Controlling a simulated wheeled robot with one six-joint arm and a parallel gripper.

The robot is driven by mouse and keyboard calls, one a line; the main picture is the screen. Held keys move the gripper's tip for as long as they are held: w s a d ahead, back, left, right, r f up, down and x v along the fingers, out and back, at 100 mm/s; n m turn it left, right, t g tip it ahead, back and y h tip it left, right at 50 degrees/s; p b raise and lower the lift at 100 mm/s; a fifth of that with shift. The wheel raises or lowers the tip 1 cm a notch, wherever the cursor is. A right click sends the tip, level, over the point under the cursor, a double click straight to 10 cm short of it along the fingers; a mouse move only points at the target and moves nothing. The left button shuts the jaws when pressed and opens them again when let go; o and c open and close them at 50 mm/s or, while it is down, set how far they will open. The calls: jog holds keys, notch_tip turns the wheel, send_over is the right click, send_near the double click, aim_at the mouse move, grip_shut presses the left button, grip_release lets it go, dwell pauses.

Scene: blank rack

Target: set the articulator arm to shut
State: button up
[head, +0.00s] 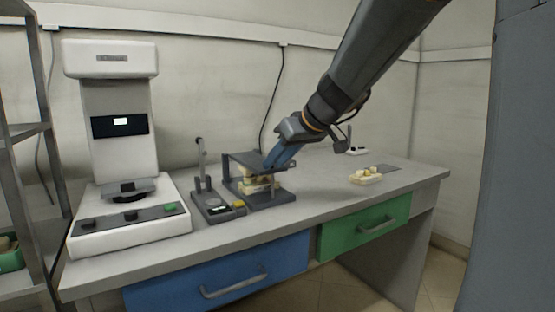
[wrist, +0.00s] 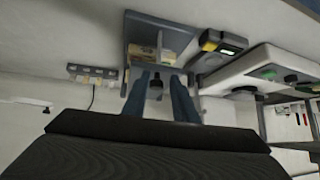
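The articulator (head: 272,196) is a dark grey frame on the bench, holding cream dental casts (head: 258,185). Its upper arm (head: 240,157) lies low over the casts, close to level; I cannot tell if it is fully down. In the wrist view the articulator (wrist: 168,33) is at the top centre, with a dark knob (wrist: 156,86) on its near edge. My gripper (head: 271,165) reaches down from the upper right to the arm's right end. In the wrist view my gripper (wrist: 158,92) has blue fingers apart, one on each side of the knob. Contact is not clear.
A white machine (head: 118,205) stands at the left, and a small grey device (head: 212,207) with an upright lever sits between it and the articulator. The bench (head: 320,205) is clear between the articulator and that tray.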

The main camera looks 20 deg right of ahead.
jog(key=shift+s+d+f, duration=0.1)
jog(key=shift+d+f, duration=0.1)
jog(key=shift+f, duration=0.55)
jog(key=shift+s+d+r, duration=0.2)
jog(key=shift+r, duration=0.2)
jog(key=p+v, duration=0.1)
jog(key=v, duration=0.6)
jog(key=shift+a+r, duration=0.2)
jog(key=shift+r, duration=0.4)
jog(key=s+a+f+g, duration=0.5)
jog(key=s+a+f, duration=0.7)
jog(key=a+f, duration=0.25)
jog(key=s+a+f+g+h, duration=0.2)
jog(key=s+f, duration=0.2)
jog(key=s, duration=0.4)
jog(key=s+a+f+g+h, duration=0.1)
jog(key=s+a+f, duration=0.1)
jog(key=s+f, duration=0.35)
jog(key=s+d+r+m+p, duration=0.1)
jog(key=d+r+m+p, duration=0.3)
jog(key=d+r+p, duration=0.6)
notch_tip(320, 180, up, 3)
jog(key=p, duration=1)
jog(key=shift+s+d+h+p, duration=0.25)
jog(key=shift+h+p, duration=0.05)
